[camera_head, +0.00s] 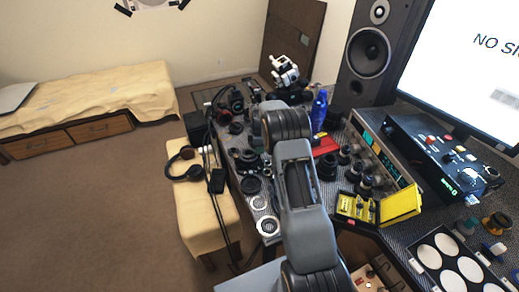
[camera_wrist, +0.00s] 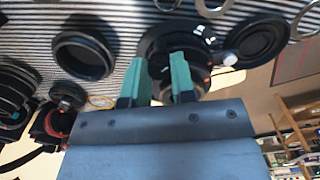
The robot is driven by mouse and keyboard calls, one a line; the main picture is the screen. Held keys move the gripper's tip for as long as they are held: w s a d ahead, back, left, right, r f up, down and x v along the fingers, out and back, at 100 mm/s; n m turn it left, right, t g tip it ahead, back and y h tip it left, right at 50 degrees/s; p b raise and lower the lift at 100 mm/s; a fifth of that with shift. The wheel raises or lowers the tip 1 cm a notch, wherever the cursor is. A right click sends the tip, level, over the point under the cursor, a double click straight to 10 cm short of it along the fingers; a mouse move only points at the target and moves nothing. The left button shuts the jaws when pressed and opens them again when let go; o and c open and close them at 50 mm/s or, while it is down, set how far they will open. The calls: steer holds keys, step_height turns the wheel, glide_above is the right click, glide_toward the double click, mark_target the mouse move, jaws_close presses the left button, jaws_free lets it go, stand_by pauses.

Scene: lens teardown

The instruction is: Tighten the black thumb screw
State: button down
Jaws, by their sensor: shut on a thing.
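In the wrist view my gripper (camera_wrist: 162,77) has two green fingertips closed on a small dark part between them, which I take to be the black thumb screw. The screw is mostly hidden by the fingers. It sits at a round black lens part (camera_wrist: 155,45) lying on the striped table top (camera_wrist: 120,28). The fingertips reach over the near side of this part. How far the screw is turned in cannot be told. In the head view my own arm covers the gripper and the screw.
In the wrist view a black ring (camera_wrist: 83,53) lies left of my fingers, and a black round piece (camera_wrist: 257,40) lies right. In the head view the crowded desk holds a blue bottle (camera_head: 319,110), a yellow case (camera_head: 401,206) and several lens parts. Headphones (camera_head: 184,164) lie on the bench.

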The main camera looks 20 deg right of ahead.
stand_by(0.4)
steer(key=c, duration=0.9)
jaws_free()
steer(key=shift+c, duration=0.2)
steer(key=shift+r, duration=0.15)
step_height(320, 180, up, 14)
steer(key=shift+f+b, duration=0.2)
steer(key=shift+b, duration=0.25)
